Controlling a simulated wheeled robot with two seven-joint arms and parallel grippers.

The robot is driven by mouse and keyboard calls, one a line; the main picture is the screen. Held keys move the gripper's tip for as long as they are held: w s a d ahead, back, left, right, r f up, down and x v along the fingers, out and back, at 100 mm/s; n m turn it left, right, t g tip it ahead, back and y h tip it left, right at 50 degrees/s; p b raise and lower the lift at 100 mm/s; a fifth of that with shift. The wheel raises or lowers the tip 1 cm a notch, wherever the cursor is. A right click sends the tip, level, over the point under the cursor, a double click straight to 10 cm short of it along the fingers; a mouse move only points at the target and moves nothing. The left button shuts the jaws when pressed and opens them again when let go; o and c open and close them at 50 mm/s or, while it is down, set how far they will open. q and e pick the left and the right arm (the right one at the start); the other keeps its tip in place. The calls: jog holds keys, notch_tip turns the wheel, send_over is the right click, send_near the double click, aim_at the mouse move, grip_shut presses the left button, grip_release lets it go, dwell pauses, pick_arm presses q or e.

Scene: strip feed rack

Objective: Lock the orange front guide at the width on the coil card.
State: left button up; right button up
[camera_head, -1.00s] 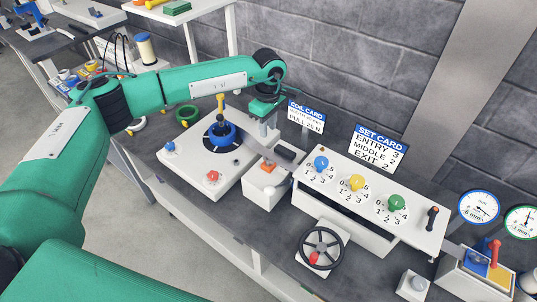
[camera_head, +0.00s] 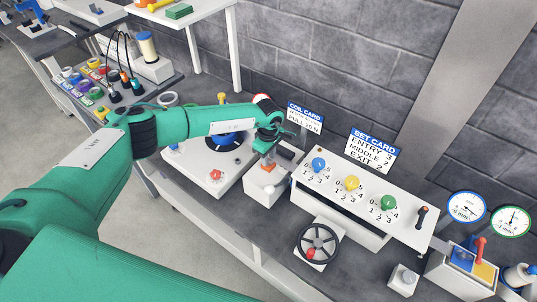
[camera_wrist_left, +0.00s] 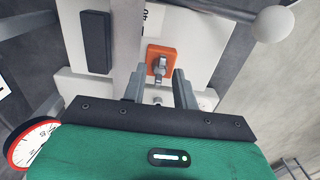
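The orange front guide (camera_head: 266,167) sits on the white block (camera_head: 262,190) between the blue-hubbed reel plate and the dial box. In the left wrist view the guide (camera_wrist_left: 152,52) carries a small grey clamp knob (camera_wrist_left: 159,68). My left gripper (camera_head: 267,152) is close over the guide. In the left wrist view its two grey fingers (camera_wrist_left: 160,80) are apart, with the knob between them and gaps on both sides. The coil card (camera_head: 305,116) stands behind; its width line is too small to read. My right gripper is not in view.
The dial box (camera_head: 340,207) with blue, yellow and green knobs is to the right, below the set card (camera_head: 373,150). A black handwheel (camera_head: 318,245) stands in front. In the left wrist view a white ball-ended lever (camera_wrist_left: 273,24) is near the guide.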

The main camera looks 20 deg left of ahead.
pick_arm(q)
grip_shut()
